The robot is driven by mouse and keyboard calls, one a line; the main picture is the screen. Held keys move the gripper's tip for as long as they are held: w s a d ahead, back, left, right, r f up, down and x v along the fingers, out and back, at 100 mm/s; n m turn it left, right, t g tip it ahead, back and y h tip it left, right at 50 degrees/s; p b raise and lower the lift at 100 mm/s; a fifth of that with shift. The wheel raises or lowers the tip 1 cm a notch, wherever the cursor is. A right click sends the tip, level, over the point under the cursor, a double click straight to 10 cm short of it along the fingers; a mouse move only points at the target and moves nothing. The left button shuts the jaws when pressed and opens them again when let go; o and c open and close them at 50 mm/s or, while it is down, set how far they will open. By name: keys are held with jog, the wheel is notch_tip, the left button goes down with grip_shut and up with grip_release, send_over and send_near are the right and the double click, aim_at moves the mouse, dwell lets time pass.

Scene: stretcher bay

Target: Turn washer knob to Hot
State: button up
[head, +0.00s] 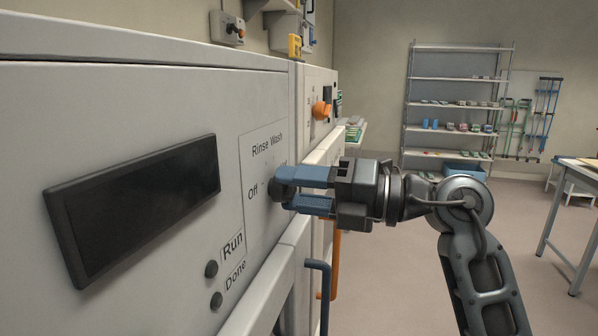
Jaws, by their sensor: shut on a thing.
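A washer with a light grey front (150,100) fills the left of the head view. Its dial label reads "Rinse Wash" above and "Off" at the left; no "Hot" mark is legible. My gripper (286,189), with blue fingers, reaches in from the right and is shut on the dark knob (271,190) at this dial. The fingers hide most of the knob, so its pointer direction cannot be told.
A dark display (140,205) and two dark buttons marked Run (211,269) and Done (216,300) are on the panel. Beyond is another unit with an orange knob (321,110). A dark blue handle (321,290) juts out below my gripper. Open floor lies to the right.

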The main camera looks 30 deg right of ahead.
jog(key=m, duration=0.4)
jog(key=shift+m, duration=0.3)
dwell(0.5)
jog(key=o, duration=1.1)
jog(key=shift+c, duration=0.2)
jog(key=b+v, duration=0.1)
jog(key=v, duration=0.6)
jog(key=shift+s+d+b, duration=0.3)
jog(key=shift+b, duration=0.05)
jog(key=shift+a, duration=0.1)
